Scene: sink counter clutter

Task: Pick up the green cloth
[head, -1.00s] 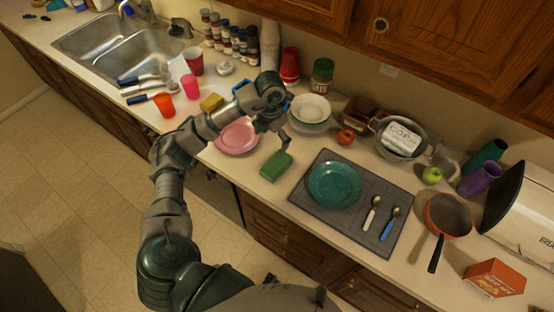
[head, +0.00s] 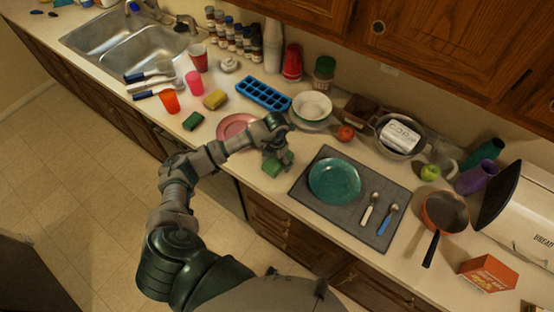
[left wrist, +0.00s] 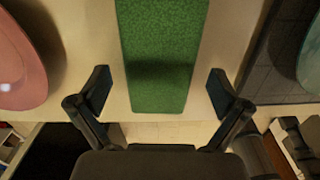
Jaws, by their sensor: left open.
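The green cloth (head: 271,169) lies on the counter between the pink plate and the dark mat, partly hidden by my left gripper in the head view. In the left wrist view the green cloth (left wrist: 160,40) is a flat, long green block running up from the middle. My left gripper (head: 278,158) is just over it, pointing down. In the wrist view its open fingers (left wrist: 160,93) stand on either side of the cloth, with a gap on each side. My right gripper is not in view.
The pink plate (head: 233,129) is close on the left, and the dark mat (head: 318,209) with a teal plate (head: 334,181) is close on the right. The counter's front edge is near the cloth.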

